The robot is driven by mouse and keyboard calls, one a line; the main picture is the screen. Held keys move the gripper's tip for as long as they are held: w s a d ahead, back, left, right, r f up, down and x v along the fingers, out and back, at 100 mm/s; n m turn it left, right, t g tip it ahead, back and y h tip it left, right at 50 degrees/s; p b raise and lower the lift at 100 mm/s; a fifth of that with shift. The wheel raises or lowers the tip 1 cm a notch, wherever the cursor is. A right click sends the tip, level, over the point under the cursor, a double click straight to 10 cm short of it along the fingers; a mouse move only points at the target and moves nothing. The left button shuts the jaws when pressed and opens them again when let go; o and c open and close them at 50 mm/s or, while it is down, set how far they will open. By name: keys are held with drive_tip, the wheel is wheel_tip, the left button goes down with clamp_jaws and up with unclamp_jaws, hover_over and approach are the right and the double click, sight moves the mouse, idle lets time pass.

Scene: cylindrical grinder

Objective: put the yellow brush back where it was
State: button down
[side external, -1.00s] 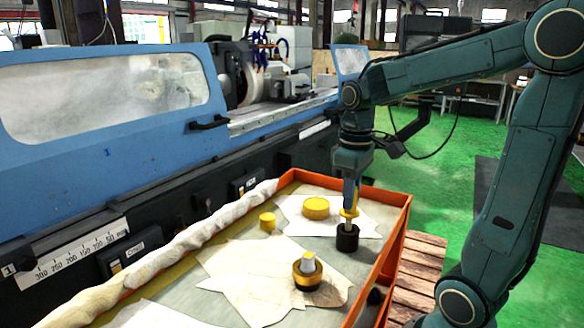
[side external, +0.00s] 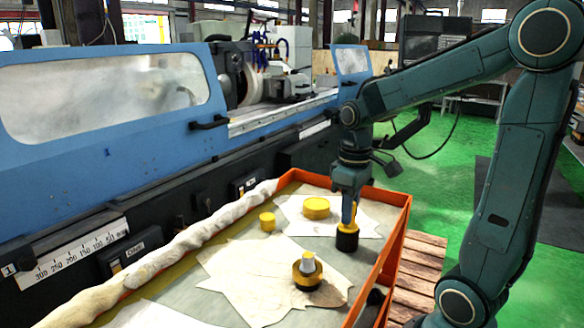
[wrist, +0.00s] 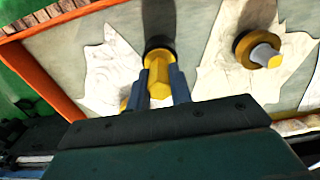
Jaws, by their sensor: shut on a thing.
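My gripper (side external: 348,212) points straight down and is shut on the yellow brush (side external: 347,228). In the wrist view the brush's yellow handle (wrist: 158,76) sits between the two blue-grey fingers (wrist: 159,90).
The orange-rimmed tray (side external: 392,248) holds pale torn sheets (side external: 240,285). A wide yellow disc (side external: 316,206) and a small yellow cylinder (side external: 267,221) are behind. The blue grinder (side external: 110,110) runs along the left.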

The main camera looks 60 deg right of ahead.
drive_tip(key=c, duration=1.3)
unclamp_jaws()
drive_tip(key=shift+o, duration=0.2)
drive_tip(key=shift+r, duration=0.1)
wheel_tip(320, 180, up, 13)
drive_tip(key=s+a+f+t, duration=0.5)
drive_tip(key=s+a+f, duration=0.2)
drive_tip(key=a, duration=0.4)
drive_tip(key=shift+f+t, duration=0.15)
drive_tip(key=shift+t, duration=0.15)
drive_tip(key=shift+a, duration=0.1)
